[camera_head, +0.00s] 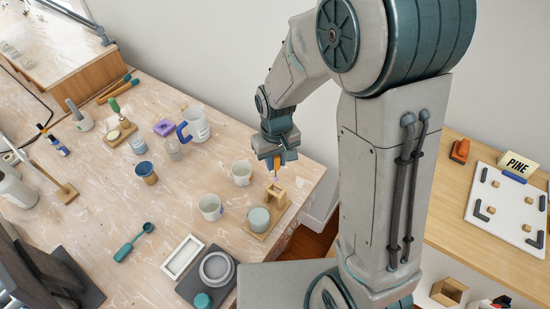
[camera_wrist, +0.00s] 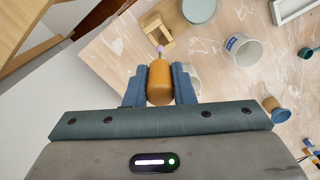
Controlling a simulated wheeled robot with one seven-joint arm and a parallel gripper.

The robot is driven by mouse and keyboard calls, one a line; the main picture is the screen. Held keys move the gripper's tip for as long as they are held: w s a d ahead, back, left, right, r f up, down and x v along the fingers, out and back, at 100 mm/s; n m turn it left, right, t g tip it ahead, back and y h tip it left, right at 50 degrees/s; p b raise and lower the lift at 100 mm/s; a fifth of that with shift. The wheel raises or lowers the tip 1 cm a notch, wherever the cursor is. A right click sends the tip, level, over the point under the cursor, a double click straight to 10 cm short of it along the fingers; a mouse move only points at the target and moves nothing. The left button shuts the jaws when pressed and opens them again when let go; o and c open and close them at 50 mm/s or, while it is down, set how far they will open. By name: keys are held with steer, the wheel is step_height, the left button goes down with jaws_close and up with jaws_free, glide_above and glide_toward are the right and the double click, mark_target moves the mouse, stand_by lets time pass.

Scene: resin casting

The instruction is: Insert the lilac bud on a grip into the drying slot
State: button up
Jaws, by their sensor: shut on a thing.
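My gripper (camera_head: 277,158) is shut on an orange-yellow grip (camera_wrist: 159,83) above the table's right-hand corner. The small lilac bud (camera_wrist: 160,48) is at the grip's far end, and in the head view it points down. Just below it, a light wooden stand (camera_head: 277,192) rises from a wooden base; it also shows in the wrist view (camera_wrist: 155,31). The bud overlaps the stand's near side in the wrist view. I cannot tell whether they touch, and the slot itself is not clearly seen.
A grey-green pot (camera_head: 258,220) is on the same wooden base as the stand. White cups (camera_head: 242,173) (camera_head: 211,207) stand close by on the left. A white tray (camera_head: 182,257) and a dark scale (camera_head: 215,274) lie in front. The table's right edge is close to the stand.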

steer(key=shift+f+b, duration=1.9)
steer(key=shift+f, duration=0.2)
step_height(320, 180, down, 8)
steer(key=b, duration=0.7)
stand_by(2.5)
steer(key=shift+r, duration=0.1)
steer(key=o, duration=1)
steer(key=shift+o, duration=0.2)
glide_toward(276, 170)
steer(key=f, duration=0.2)
steer(key=w+f, duration=0.1)
steer(key=f, duration=0.2)
steer(key=shift+f, duration=0.15)
